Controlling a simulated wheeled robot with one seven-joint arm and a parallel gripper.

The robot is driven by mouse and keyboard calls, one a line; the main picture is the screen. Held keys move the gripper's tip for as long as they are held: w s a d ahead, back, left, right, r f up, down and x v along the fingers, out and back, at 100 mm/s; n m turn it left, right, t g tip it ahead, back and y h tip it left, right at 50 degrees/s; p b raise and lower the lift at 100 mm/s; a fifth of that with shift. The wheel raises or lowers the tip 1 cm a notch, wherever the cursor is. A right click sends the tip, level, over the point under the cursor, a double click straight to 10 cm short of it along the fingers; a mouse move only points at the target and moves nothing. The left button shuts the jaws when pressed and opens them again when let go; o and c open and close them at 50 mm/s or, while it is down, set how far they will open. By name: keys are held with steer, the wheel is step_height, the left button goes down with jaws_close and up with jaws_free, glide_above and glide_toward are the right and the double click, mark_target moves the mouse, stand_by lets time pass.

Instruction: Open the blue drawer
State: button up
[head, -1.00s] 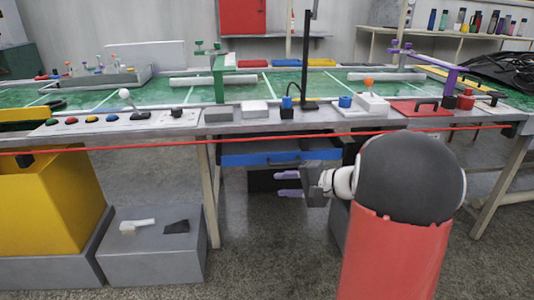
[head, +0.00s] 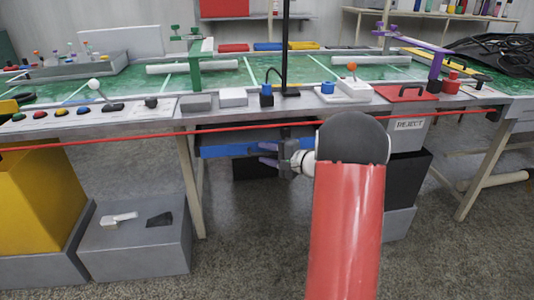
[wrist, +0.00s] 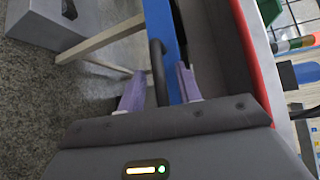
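The blue drawer (head: 226,149) sits under the table's front edge, and my arm's end covers its right part in the head view. Its blue front also shows edge-on in the wrist view (wrist: 162,22). Its black bar handle (wrist: 158,68) lies between my gripper's two lavender fingers. My gripper (wrist: 160,88) is open, with a gap visible between the handle and each finger. In the head view, my gripper (head: 277,155) is at the drawer front, below the red hose. I cannot tell whether the drawer is slightly pulled out.
A red hose (head: 110,138) hangs across the table's front, just above the drawer. The table (head: 190,125) carries buttons, blocks and a joystick. A table leg (head: 192,190) stands left of the drawer. A black bin (head: 407,175) stands at right. Grey floor (head: 250,240) below is clear.

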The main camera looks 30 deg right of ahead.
jaws_close()
steer(key=shift+s+f, duration=0.1)
stand_by(0.3)
steer(key=s+a+b, duration=0.3)
steer(key=s+b, duration=0.2)
steer(key=s, duration=0.5)
steer(key=s+a+b, duration=0.3)
steer(key=s+b, duration=0.3)
steer(key=s, duration=0.4)
steer(key=shift+s, duration=0.2)
jaws_free()
